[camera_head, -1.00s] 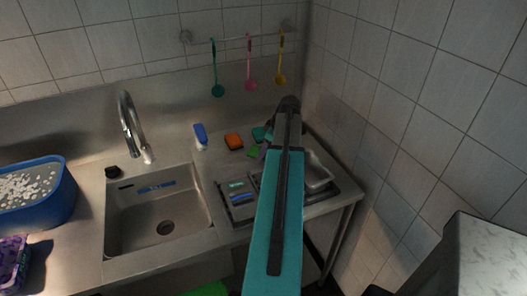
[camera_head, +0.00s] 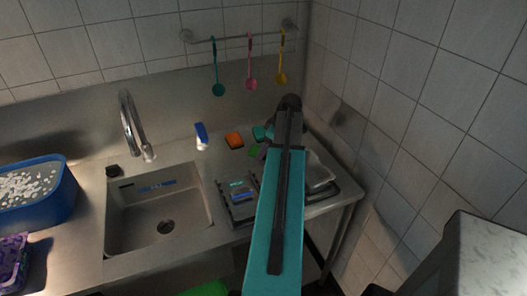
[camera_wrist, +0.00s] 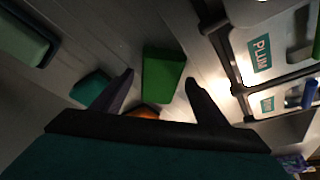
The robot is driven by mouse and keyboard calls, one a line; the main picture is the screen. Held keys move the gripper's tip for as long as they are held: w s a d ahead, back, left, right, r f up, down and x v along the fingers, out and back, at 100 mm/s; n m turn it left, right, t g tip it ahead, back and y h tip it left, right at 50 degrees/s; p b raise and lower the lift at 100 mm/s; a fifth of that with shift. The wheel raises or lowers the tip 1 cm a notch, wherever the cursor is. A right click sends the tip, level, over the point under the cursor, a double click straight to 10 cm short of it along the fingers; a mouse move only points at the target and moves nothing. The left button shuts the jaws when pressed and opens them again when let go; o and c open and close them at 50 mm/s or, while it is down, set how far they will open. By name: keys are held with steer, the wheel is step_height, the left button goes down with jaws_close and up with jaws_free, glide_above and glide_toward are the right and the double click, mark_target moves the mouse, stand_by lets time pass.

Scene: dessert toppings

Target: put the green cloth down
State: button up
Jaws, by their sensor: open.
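The green cloth (camera_wrist: 162,75), a bright green folded block, lies on the steel counter in the wrist view. It shows as a small green patch (camera_head: 255,151) left of my arm in the head view. My gripper (camera_wrist: 159,78) is open, with one finger on each side of the near part of the cloth in the picture. I cannot tell whether the fingers touch it. In the head view my arm hides the fingers.
An orange sponge (camera_head: 234,140) and a teal block (camera_wrist: 90,88) lie close to the cloth. A rack with labelled trays (camera_wrist: 258,52) stands at right in the wrist view. The sink (camera_head: 160,215) is left, and the tiled wall is close on the right.

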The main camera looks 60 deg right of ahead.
steer(key=b+v, duration=0.2)
steer(key=v, duration=0.9)
steer(key=shift+r, duration=0.35)
steer(key=shift+s, duration=0.1)
stand_by(0.5)
